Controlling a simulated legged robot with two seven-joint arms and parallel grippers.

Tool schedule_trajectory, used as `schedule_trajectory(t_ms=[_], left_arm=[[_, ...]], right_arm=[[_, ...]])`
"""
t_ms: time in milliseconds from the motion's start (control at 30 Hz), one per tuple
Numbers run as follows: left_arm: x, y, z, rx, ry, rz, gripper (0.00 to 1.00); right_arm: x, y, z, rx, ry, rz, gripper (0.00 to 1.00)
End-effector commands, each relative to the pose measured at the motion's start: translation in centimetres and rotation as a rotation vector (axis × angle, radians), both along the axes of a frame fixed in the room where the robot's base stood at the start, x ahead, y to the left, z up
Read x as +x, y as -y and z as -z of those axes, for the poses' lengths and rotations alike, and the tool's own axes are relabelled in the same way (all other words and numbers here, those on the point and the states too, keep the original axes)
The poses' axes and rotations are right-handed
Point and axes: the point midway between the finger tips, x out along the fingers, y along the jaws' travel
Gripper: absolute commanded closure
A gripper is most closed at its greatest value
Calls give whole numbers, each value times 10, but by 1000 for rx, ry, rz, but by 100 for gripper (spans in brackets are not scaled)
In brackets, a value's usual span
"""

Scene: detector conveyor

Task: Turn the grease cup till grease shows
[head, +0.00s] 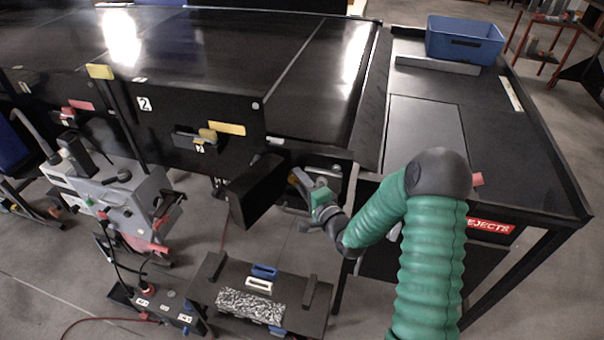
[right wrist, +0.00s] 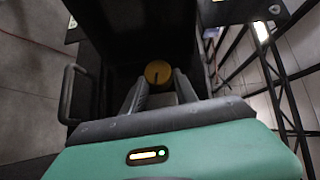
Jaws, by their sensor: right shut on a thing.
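The grease cup (right wrist: 158,72) is a round brass-yellow cap with a dark mark on its face, in the right wrist view. In the head view a small yellowish part (head: 293,180) shows at the fingertips, under the conveyor's end. My right gripper (head: 302,183) reaches in from the right and is shut on the cup. In the right wrist view the two fingers of the gripper (right wrist: 160,80) stand either side of it. No grease can be made out; the cup's far side is hidden. My left gripper is in neither view.
A black open guard flap (head: 257,188) hangs just left of my gripper. The reject table (head: 540,150) stands at right with a blue bin (head: 465,40). A grey machine (head: 130,200) stands at left. A black case (head: 300,318) with a speckled panel sits low in front.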

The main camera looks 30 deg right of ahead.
Motion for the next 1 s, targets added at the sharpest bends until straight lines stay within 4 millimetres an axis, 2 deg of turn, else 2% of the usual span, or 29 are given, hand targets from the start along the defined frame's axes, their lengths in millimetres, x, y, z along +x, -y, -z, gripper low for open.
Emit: schedule_trajectory(t_ms=[33, 300, 967, 1000], left_arm=[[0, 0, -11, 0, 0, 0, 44], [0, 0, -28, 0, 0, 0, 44], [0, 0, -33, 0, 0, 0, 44], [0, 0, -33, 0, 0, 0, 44]], right_arm=[[-1, -6, -3, -18, -36, -12, 100], [0, -6, -1, -113, -150, -13, 100], [-1, -8, 3, -153, -202, -15, 100], [-1, -7, 3, -153, -201, -15, 60]])
